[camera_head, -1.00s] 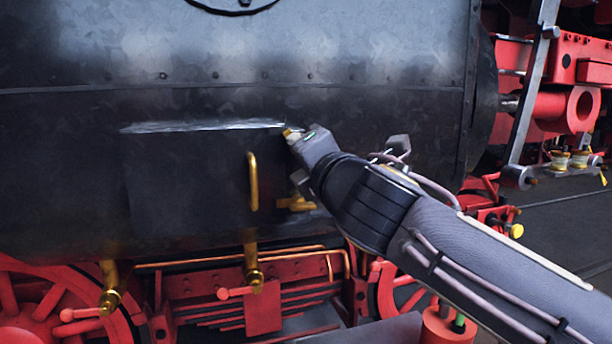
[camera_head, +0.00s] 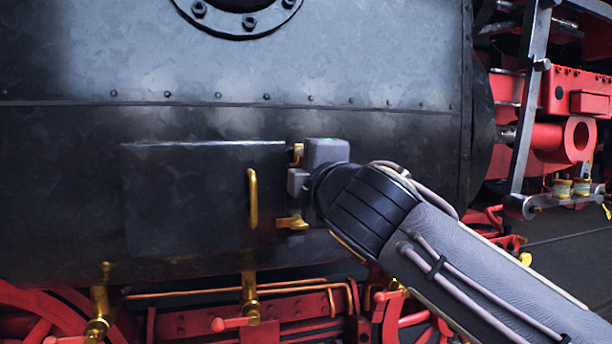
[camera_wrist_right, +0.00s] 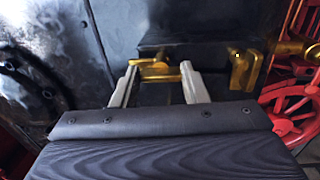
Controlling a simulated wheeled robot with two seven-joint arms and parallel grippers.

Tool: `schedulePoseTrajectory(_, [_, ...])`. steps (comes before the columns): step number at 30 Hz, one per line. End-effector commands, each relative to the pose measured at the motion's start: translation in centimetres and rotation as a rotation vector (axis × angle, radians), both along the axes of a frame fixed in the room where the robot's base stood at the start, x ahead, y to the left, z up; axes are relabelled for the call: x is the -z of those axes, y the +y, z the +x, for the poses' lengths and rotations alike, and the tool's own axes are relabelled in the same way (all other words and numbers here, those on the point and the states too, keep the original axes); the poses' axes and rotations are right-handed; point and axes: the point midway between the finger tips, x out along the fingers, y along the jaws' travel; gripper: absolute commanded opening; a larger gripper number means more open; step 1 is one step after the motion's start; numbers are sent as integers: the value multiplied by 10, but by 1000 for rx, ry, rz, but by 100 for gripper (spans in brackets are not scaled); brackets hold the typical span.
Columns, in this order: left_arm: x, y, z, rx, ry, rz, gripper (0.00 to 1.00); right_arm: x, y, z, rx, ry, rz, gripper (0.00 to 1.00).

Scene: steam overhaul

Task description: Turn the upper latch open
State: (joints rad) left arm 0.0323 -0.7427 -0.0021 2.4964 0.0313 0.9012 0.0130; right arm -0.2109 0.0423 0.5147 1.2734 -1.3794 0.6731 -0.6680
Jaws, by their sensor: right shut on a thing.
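The upper latch (camera_head: 297,153) is a small gold piece at the upper right edge of the dark rectangular door (camera_head: 190,200) on the boiler side. In the head view its visible part stands upright and the rest is hidden by my gripper. My right gripper (camera_head: 298,180) is at this latch. In the right wrist view my two grey fingers (camera_wrist_right: 160,84) stand on either side of the gold latch (camera_wrist_right: 157,70), shut on it. The lower latch (camera_head: 292,222) lies roughly level below my gripper, free of it. My left gripper is not in view.
A gold upright handle (camera_head: 252,198) is on the door, left of my gripper. Gold valves (camera_head: 249,300) and copper pipes run below the boiler. Red machinery (camera_head: 575,100) and a grey bar (camera_head: 525,110) stand at the right.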

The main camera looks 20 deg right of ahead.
Motion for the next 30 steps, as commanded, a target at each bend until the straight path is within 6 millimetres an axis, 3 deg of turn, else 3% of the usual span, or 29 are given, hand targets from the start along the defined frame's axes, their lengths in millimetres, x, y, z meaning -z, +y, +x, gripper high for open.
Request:
schedulePoseTrajectory(11, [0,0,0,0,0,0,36,1,0,1,1,3,8,17])
schedulePoseTrajectory(12, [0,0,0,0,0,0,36,1,0,1,1,3,8,43])
schedulePoseTrajectory(17, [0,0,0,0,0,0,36,1,0,0,0,2,7,62])
schedulePoseTrajectory(26, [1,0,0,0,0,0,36,1,0,-2,-1,0,6,62])
schedulePoseTrajectory(30, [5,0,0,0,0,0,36,2,-1,-19,-1,-2,6,62])
